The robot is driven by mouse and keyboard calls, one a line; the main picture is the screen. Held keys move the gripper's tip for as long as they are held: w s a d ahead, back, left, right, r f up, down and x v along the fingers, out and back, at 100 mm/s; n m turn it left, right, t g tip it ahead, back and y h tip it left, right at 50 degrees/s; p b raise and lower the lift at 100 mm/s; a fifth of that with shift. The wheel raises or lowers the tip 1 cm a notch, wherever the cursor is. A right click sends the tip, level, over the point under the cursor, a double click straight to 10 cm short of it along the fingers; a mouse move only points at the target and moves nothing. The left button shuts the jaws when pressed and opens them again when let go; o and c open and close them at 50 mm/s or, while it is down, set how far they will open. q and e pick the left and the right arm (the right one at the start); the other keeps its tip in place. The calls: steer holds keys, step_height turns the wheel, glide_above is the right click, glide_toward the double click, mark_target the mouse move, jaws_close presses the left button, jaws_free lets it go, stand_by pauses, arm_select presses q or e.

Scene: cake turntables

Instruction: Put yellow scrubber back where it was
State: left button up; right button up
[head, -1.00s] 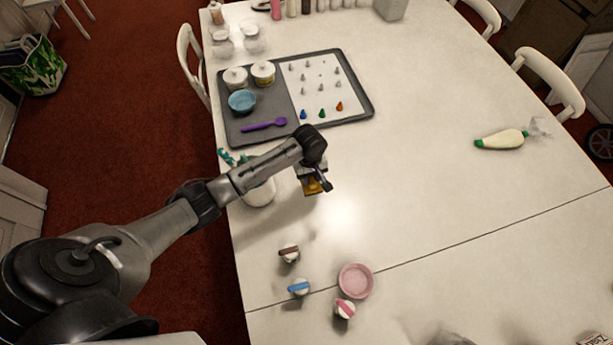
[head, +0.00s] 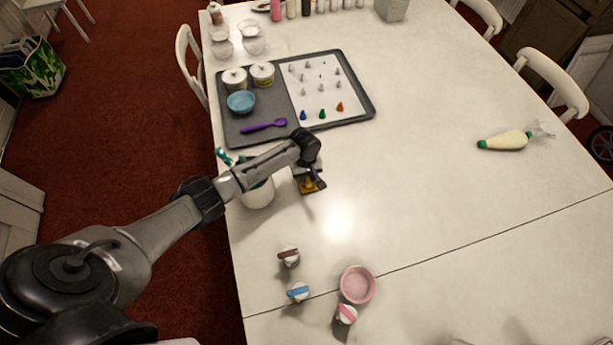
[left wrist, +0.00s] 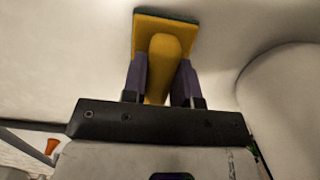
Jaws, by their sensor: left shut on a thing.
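The yellow scrubber (left wrist: 164,48) has a yellow handle and a flat yellow plate with a green edge. In the left wrist view my left gripper (left wrist: 163,80) is shut on its handle, one finger on each side. In the head view the scrubber (head: 309,186) hangs below my left gripper (head: 312,178), right of a white container (head: 258,195) and in front of the grey tray. I cannot tell whether the scrubber touches the table. My right gripper is not in view.
The grey tray (head: 262,142) holds jars, a blue bowl (head: 241,102), a purple spoon (head: 264,126) and several nozzles. A pink bowl (head: 357,285) and small stamp-like items stand toward the front. A piping bag (head: 505,141) lies right. The table's middle (head: 420,170) is clear.

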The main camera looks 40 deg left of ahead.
arm_select(q)
steer(key=shift+f, duration=0.1)
steer(key=o, duration=0.8)
steer(key=shift+o, duration=0.2)
steer(key=r, duration=0.3)
steer(key=r+p, duration=0.1)
steer(key=r, duration=0.3)
steer(key=a+r+p, duration=0.1)
steer(key=r, duration=0.2)
steer(key=shift+w+r, duration=0.25)
steer(key=shift+w, duration=0.15)
steer(key=shift+a+r+p, duration=0.1)
steer(key=shift+r+p, duration=0.2)
steer(key=shift+r, duration=0.55)
